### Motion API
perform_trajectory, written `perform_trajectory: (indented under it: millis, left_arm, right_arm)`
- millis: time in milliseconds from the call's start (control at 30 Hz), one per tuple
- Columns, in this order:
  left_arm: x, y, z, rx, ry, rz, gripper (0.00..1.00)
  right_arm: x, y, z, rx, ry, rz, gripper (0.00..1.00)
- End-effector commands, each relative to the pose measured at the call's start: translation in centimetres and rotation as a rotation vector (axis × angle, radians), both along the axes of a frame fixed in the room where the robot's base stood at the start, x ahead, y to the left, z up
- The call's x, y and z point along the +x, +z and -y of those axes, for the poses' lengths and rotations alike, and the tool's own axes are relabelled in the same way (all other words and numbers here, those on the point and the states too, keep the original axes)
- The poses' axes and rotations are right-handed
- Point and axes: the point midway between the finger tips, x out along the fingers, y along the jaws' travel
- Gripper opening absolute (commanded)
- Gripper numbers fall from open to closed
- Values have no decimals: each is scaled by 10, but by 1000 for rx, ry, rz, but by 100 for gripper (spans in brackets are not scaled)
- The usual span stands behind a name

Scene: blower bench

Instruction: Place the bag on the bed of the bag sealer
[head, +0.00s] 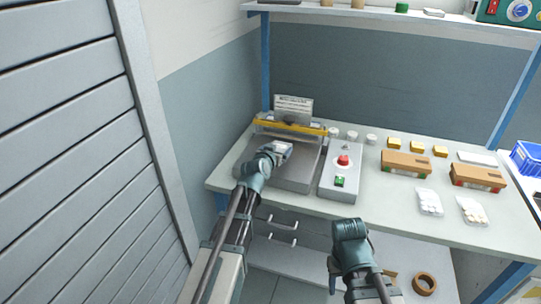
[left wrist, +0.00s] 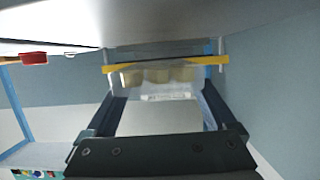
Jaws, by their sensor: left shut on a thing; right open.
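The bag sealer has a grey metal bed (head: 297,178) and a yellow bar (head: 292,128) across its back. My left gripper (head: 275,151) is over the bed, shut on a small clear bag (head: 284,148). In the left wrist view the bag (left wrist: 158,90) lies between the fingers, near the yellow bar (left wrist: 165,65). I cannot tell whether the bag touches the bed. My right gripper (head: 334,278) is low in front of the bench, open, with its fingers mostly hidden.
Right of the bed stands a control box (head: 337,193) with red and green buttons. Further right are two cartons (head: 405,164), two bags with white contents (head: 429,202), yellow blocks (head: 394,144) and a blue crate (head: 526,157). A tape roll (head: 425,283) lies on the lower shelf.

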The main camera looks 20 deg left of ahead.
Motion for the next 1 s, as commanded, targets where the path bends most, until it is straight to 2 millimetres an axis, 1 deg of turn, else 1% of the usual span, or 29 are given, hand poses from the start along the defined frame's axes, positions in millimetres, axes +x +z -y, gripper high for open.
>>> perform_trajectory:
  millis: [33,100,267,367,600,667,1000]
  left_arm:
    - [5,-1,-1,0,0,0,20]
    - [7,-1,-2,0,0,0,20]
    - [8,-1,-2,0,0,0,20]
    - [7,-5,-3,0,0,0,20]
    - [7,-33,-7,0,0,0,20]
    - [6,-38,-8,0,0,0,20]
    - [6,-37,-8,0,0,0,20]
  right_arm:
    - [0,-1,0,0,0,0,50]
    - [0,-1,0,0,0,0,50]
    - [0,-1,0,0,0,0,50]
    - [0,-5,0,0,0,0,50]
    - [0,-33,0,0,0,0,50]
    - [0,-38,0,0,0,0,50]
    - [0,-37,0,0,0,0,50]
